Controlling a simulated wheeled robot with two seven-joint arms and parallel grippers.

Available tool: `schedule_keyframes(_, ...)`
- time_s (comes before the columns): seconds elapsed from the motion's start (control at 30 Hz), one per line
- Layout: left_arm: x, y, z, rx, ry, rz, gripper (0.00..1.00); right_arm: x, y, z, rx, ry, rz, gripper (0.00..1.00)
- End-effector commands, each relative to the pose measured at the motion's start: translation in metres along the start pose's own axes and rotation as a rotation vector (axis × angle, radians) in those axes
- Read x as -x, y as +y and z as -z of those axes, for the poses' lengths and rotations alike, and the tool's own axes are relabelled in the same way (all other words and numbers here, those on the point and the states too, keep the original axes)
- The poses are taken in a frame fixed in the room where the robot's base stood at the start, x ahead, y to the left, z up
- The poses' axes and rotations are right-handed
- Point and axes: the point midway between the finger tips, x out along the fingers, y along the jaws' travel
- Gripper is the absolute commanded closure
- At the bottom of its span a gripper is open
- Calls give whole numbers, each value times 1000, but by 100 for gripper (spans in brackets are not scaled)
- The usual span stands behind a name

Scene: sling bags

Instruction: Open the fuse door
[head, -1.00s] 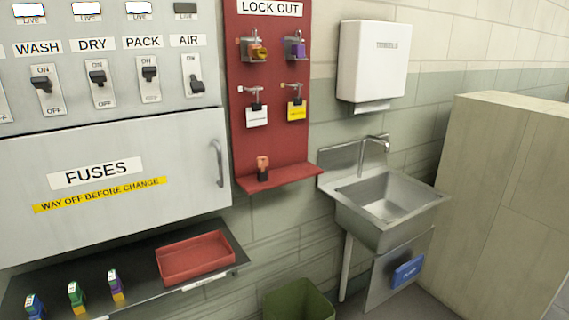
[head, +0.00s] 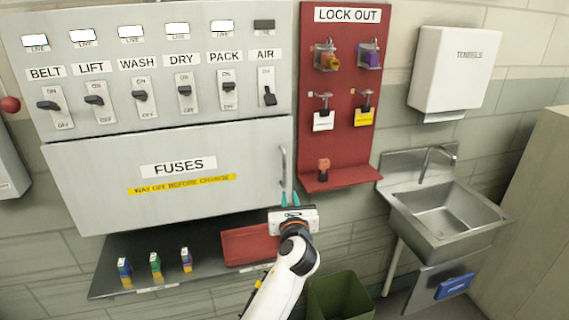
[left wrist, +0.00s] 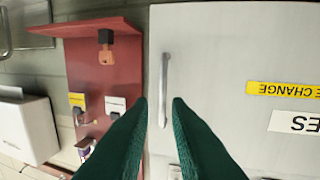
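The fuse door (head: 230,205) is a wide pale-grey panel labelled FUSES with a yellow strip. It looks shut. Its upright bar handle (head: 284,168) is at the right edge. My left gripper (head: 290,199) is just below the handle in the head view, with its green fingers pointing up toward it. In the left wrist view, which shows the scene upside down, the green fingers are apart and empty. The handle (left wrist: 164,90) appears beyond the fingertips, in line with the gap between them, and the door (left wrist: 225,60) fills the right side. My right gripper is not in view.
A row of switches (head: 185,92) is above the door. The red lock-out board (head: 340,110) is close on the right, with a small shelf. Below are a black ledge (head: 215,270), a red tray (head: 250,246) and several coloured fuses (head: 155,265). A sink (head: 445,212) is farther right.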

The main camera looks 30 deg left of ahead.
Motion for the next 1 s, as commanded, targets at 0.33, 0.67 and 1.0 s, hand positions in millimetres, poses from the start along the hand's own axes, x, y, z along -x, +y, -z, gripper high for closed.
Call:
schedule_keyframes(0.33,-40,-4,17,-35,24,18,84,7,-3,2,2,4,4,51)
schedule_keyframes(0.67,-101,-5,17,-33,23,16,84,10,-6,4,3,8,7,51)
schedule_keyframes(1.0,-120,-5,17,-33,23,15,84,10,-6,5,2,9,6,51)
